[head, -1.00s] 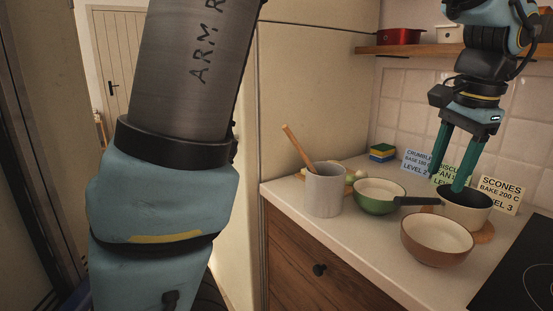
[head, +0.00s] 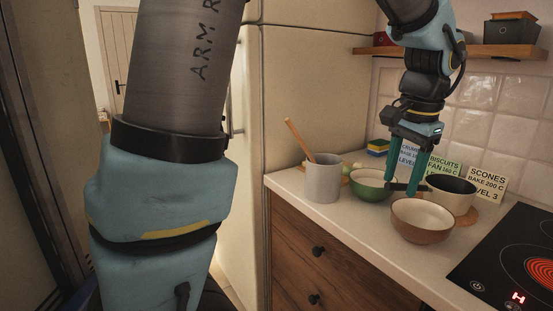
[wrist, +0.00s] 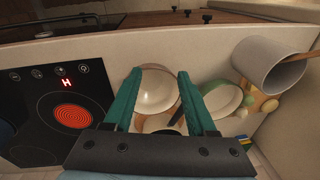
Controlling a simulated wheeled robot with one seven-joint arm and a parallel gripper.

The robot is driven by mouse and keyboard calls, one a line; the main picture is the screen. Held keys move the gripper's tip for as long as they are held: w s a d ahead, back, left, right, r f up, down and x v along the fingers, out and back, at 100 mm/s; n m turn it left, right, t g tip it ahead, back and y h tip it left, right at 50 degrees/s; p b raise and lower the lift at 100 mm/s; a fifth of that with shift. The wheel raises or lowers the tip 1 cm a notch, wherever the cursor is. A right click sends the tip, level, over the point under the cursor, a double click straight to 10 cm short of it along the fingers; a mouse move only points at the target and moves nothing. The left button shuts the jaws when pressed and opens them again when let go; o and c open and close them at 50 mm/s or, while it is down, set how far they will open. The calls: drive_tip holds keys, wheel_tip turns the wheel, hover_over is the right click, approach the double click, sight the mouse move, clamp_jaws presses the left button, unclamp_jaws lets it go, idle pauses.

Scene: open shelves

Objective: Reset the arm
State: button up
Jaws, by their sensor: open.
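My gripper (head: 401,189) is open, with two green fingers pointing down over the counter. In the head view the fingers overlap the dark handle of the green pan (head: 369,190); I cannot tell whether they touch it. A white pot with a dark inside (head: 451,204) stands just right of the fingers. A brown bowl (head: 421,236) stands in front of them. In the wrist view nothing shows held between the fingers (wrist: 157,76); the pale bowl (wrist: 156,92) and the green pan (wrist: 222,98) lie below, with the pan's handle running behind a finger.
A grey crock (head: 323,178) with a wooden spoon stands at the left. Recipe cards (head: 487,184) and a sponge (head: 377,147) are by the tiled wall. A shelf (head: 507,51) hangs above, close to my arm. The hob (head: 515,255) at right has a glowing red ring.

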drive_tip(key=w+a+f+n, duration=0.2)
drive_tip(key=a+f+n, duration=0.15)
drive_tip(key=a, duration=0.55)
drive_tip(key=w+a+f+n, duration=0.3)
drive_tip(key=a+f, duration=0.1)
drive_tip(key=a, duration=0.4)
drive_tip(key=s+a+f+n, duration=0.1)
drive_tip(key=a+f+n, duration=0.1)
drive_tip(key=a, duration=0.5)
drive_tip(key=s+a+f+n, duration=0.2)
drive_tip(key=a+f+n, duration=0.1)
drive_tip(key=a, duration=0.3)
drive_tip(key=shift+s+a, duration=0.3)
drive_tip(key=shift+a, duration=0.05)
